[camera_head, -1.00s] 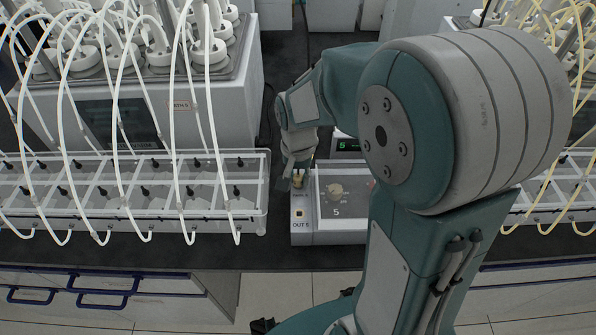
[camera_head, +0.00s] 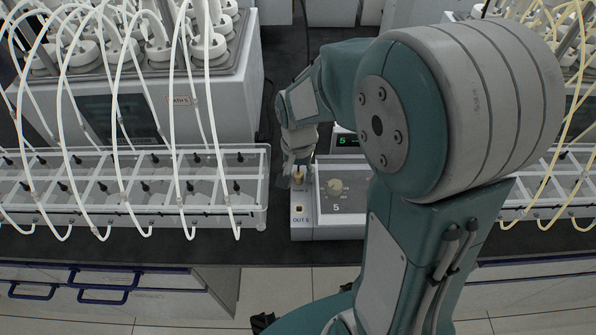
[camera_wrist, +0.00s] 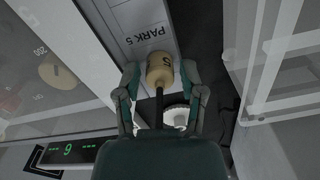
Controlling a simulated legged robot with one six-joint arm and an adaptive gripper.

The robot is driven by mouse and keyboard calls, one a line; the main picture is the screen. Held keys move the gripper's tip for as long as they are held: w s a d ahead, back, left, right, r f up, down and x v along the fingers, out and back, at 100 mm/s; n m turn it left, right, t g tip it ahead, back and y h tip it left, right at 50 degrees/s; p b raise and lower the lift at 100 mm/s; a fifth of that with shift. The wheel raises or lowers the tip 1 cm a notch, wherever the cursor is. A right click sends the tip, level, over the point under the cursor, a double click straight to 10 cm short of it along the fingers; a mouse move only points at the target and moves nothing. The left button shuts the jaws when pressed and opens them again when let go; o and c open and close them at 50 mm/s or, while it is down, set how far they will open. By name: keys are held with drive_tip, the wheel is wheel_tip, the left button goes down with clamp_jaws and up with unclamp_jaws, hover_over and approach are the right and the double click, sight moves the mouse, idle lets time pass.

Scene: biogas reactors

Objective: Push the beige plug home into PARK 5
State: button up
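The beige plug (camera_wrist: 160,72) stands beside the PARK 5 label (camera_wrist: 145,35) on a pale strip, with a black tube running from it toward my wrist. In the head view the plug (camera_head: 298,173) shows as a small yellowish piece on the left strip of the grey-white unit (camera_head: 335,232). My gripper (camera_wrist: 163,80) is open, its two fingers on either side of the plug with a small gap at each side. It also shows in the head view (camera_head: 292,178). The PARK 5 hole is hidden under the plug, so its depth cannot be told.
The OUT 5 port (camera_head: 298,208) lies nearer on the same strip. A dial (camera_head: 335,186) sits right of it, and a green-digit display (camera_head: 348,141) behind. A clear rack (camera_head: 130,190) with several white tubes stands close on the left. Dark bench shows in front.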

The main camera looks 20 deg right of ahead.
drive_tip(key=shift+r, duration=0.1)
wheel_tip(320, 180, up, 12)
idle(0.6)
drive_tip(key=shift+a, duration=0.1)
drive_tip(key=s+r+n+t, duration=0.4)
drive_tip(key=s+n+t, duration=0.1)
drive_tip(key=s, duration=0.9)
drive_tip(key=shift+s+n+t, duration=0.15)
drive_tip(key=shift+n+t, duration=0.15)
drive_tip(key=shift+n, duration=0.5)
